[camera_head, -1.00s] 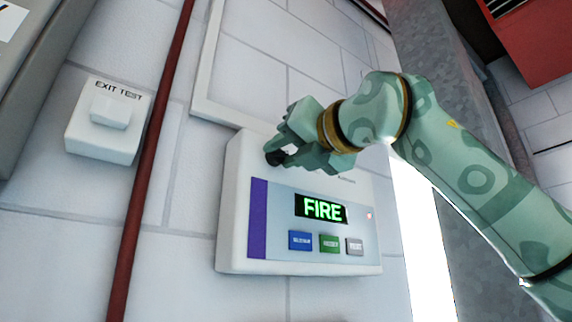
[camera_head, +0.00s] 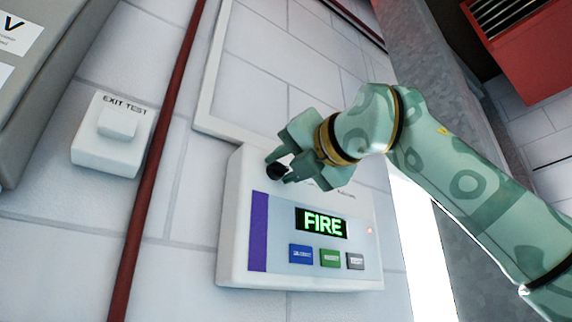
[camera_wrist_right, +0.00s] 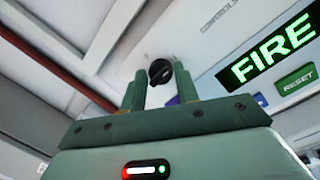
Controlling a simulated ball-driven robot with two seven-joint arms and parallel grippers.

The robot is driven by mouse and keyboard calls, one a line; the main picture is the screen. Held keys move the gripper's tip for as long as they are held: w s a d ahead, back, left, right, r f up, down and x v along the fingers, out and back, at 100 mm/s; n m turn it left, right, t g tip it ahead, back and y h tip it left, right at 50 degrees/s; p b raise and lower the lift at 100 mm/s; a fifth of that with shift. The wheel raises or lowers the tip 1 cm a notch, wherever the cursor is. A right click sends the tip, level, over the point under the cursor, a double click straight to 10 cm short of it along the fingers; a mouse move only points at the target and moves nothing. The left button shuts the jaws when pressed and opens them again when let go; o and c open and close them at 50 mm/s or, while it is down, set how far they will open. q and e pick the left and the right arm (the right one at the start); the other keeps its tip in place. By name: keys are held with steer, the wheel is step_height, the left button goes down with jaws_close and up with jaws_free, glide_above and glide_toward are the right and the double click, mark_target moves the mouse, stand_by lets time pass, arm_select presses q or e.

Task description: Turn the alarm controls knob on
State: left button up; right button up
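The alarm panel (camera_head: 310,272) is a white wall box with a purple stripe and a green "FIRE" display (camera_head: 321,222). The black round knob (camera_head: 276,170) is at its upper left, and it also shows in the right wrist view (camera_wrist_right: 160,72). My right gripper (camera_head: 284,166) is in front of the panel's upper part. In the right wrist view its two fingers stand apart, with the knob seen between their tips. I cannot tell whether they touch it. The gripper hides part of the panel lettering. My left gripper is not in view.
Blue (camera_head: 301,254), green (camera_head: 330,258) and grey (camera_head: 355,261) buttons sit under the display. An "EXIT TEST" switch (camera_head: 118,122) is on the wall at left, beyond a red pipe (camera_head: 148,180). A red louvred box (camera_head: 520,45) is at upper right.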

steer(key=shift+o, duration=1.3)
steer(key=shift+s+d+f, duration=0.1)
steer(key=shift+s, duration=0.05)
steer(key=b+v, duration=0.6)
steer(key=v, duration=1)
